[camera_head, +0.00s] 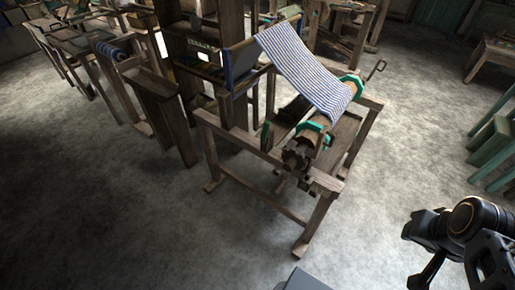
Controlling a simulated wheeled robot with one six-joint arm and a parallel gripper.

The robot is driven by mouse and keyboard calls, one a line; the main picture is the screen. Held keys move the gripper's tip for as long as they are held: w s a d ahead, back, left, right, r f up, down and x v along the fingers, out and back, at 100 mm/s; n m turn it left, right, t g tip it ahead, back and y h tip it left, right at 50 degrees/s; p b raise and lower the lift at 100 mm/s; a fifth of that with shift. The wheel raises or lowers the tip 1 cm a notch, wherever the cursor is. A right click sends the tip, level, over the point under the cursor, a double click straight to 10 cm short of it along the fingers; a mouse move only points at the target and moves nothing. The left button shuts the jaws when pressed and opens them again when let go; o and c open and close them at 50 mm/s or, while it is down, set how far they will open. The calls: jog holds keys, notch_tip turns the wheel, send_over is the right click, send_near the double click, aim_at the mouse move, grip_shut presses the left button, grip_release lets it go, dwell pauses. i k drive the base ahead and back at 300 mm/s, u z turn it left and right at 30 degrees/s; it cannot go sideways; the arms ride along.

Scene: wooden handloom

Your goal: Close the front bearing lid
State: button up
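The wooden handloom (232,108) stands in the middle of the view, with striped blue and white cloth (300,68) running down onto its roller. At the near end of the roller is the front bearing, with a green curved piece (315,124) at the roller and another small green piece (265,135) standing to its left. Which of these is the lid, and how far it is open, is too small to tell. My arm is at the lower right, well apart from the bearing. I cannot make out the fingers of my gripper or anything held.
A toothed wooden wheel (296,156) sits at the roller's near end, above the loom's front leg (316,226). A crank handle (376,69) sticks out at the far end.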

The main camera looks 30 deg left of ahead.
aim_at(323, 134)
jog(key=u, duration=0.9)
jog(key=i, duration=0.45)
jog(key=z, duration=0.2)
jog(key=k, duration=0.3)
jog(key=u, duration=0.75)
jog(key=i, duration=0.4)
jog(key=z, duration=0.6)
